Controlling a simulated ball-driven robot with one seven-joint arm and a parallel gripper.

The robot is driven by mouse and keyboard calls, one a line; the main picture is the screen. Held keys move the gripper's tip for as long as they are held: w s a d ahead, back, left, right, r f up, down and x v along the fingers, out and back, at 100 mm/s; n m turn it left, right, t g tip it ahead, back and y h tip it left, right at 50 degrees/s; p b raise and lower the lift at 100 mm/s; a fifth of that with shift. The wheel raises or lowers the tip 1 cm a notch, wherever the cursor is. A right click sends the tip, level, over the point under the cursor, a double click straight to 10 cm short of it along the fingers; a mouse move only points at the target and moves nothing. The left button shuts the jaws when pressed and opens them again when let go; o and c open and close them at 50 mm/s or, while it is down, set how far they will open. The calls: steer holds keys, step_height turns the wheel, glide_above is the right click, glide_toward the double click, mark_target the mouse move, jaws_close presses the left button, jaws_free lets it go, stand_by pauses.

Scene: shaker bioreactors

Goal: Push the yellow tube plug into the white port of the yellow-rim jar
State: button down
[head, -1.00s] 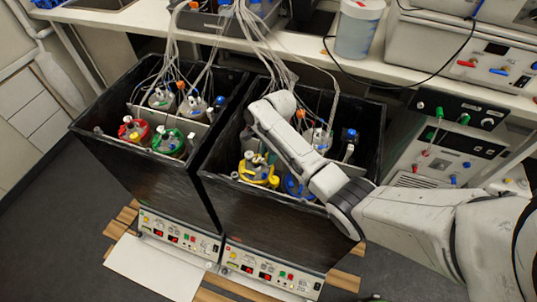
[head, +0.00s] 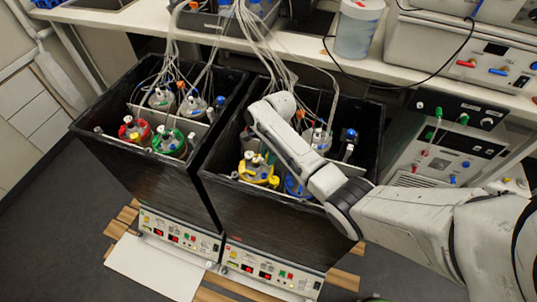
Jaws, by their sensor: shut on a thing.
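The yellow-rim jar (head: 258,176) stands in the front left of the right black box, its yellow rim partly in view. My arm reaches in from the right and bends down over this jar. My gripper (head: 250,138) shows only in small part below the wrist, just above the jar's top. It is shut on the yellow tube plug, which is too small and covered to make out. The white port cannot be picked out among the fittings on the lid, so I cannot tell whether plug and port touch.
A blue-rim jar (head: 295,187) stands right of the yellow one, partly under my arm. The left black box (head: 140,185) holds red-rim (head: 134,130) and green-rim (head: 169,143) jars. Thin tubes (head: 265,45) hang from the bench into both boxes. Box walls rise around the jars.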

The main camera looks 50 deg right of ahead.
steer(key=shift+f, duration=1)
stand_by(1.4)
steer(key=c, duration=0.8)
jaws_free()
steer(key=shift+r, duration=0.1)
step_height(320, 180, up, 11)
steer(key=d, duration=0.1)
steer(key=shift+s+d+f, duration=0.2)
steer(key=shift+s+d, duration=0.1)
steer(key=shift+d, duration=0.05)
